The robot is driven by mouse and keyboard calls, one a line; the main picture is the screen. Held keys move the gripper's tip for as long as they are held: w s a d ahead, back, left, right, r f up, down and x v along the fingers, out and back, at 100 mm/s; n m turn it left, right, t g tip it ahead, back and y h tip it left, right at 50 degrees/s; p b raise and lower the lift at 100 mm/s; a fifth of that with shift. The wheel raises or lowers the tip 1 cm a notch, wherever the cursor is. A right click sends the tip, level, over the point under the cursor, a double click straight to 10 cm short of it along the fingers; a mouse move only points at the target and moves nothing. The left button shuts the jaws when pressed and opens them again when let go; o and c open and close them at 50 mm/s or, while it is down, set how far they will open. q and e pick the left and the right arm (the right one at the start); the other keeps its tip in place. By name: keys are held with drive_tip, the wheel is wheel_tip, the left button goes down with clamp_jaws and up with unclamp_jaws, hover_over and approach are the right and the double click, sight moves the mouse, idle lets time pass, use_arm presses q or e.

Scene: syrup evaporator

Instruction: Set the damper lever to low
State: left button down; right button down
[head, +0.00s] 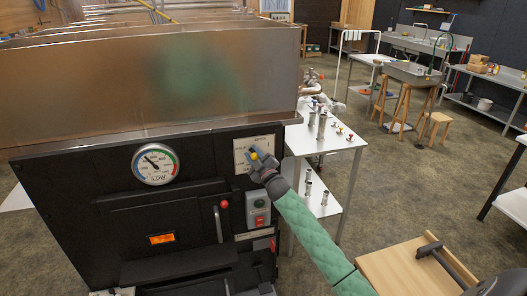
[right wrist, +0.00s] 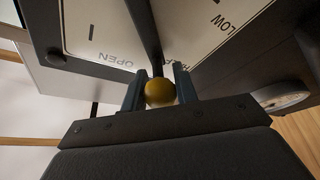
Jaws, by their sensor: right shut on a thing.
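The damper lever ends in a yellow ball knob (right wrist: 159,92), which also shows in the head view (head: 254,155) on the evaporator's dark front. My right gripper (head: 257,158) is shut on this knob; in the right wrist view its fingers (right wrist: 160,88) stand on either side of the ball. The dark lever rod (right wrist: 154,35) crosses a pale label plate (right wrist: 100,30), whose words LOW and OPEN show upside down on opposite sides of the rod. A middle word is partly covered. The lever stands between LOW and OPEN. My left gripper is not in view.
Left of the plate is a round gauge (head: 155,163). A white table (head: 335,138) with metal cylinders stands close on the right. Open floor lies beyond.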

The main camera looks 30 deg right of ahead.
drive_tip(key=shift+w+a+f+n+g+y, duration=0.15)
drive_tip(key=shift+a+f+n+y, duration=0.15)
drive_tip(key=shift+n, duration=0.3)
drive_tip(key=shift+a+f+n+g+y, duration=0.15)
drive_tip(key=shift+a+f+n+y, duration=0.1)
drive_tip(key=shift+f+n, duration=0.25)
drive_tip(key=f+n, duration=0.1)
drive_tip(key=a+f+n+g, duration=0.1)
drive_tip(key=n, duration=0.2)
drive_tip(key=shift+w+a+f+y+p, duration=0.2)
drive_tip(key=shift+a+f+y+p, duration=0.1)
drive_tip(key=shift+f+y, duration=0.1)
drive_tip(key=shift+a+f+n+g, duration=0.2)
drive_tip(key=shift+f+n+g, duration=0.4)
drive_tip(key=shift+n, duration=0.3)
drive_tip(key=shift+a+f+n+p, duration=0.1)
drive_tip(key=shift+f+n+p, duration=0.4)
drive_tip(key=shift+f+n, duration=0.35)
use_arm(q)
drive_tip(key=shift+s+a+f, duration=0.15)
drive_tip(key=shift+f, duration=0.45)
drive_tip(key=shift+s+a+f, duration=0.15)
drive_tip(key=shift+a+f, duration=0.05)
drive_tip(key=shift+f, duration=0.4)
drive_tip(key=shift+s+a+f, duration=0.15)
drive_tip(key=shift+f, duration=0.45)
use_arm(e)
drive_tip(key=shift+f+n+g, duration=0.3)
drive_tip(key=shift+f+n, duration=0.05)
drive_tip(key=shift+f, duration=0.1)
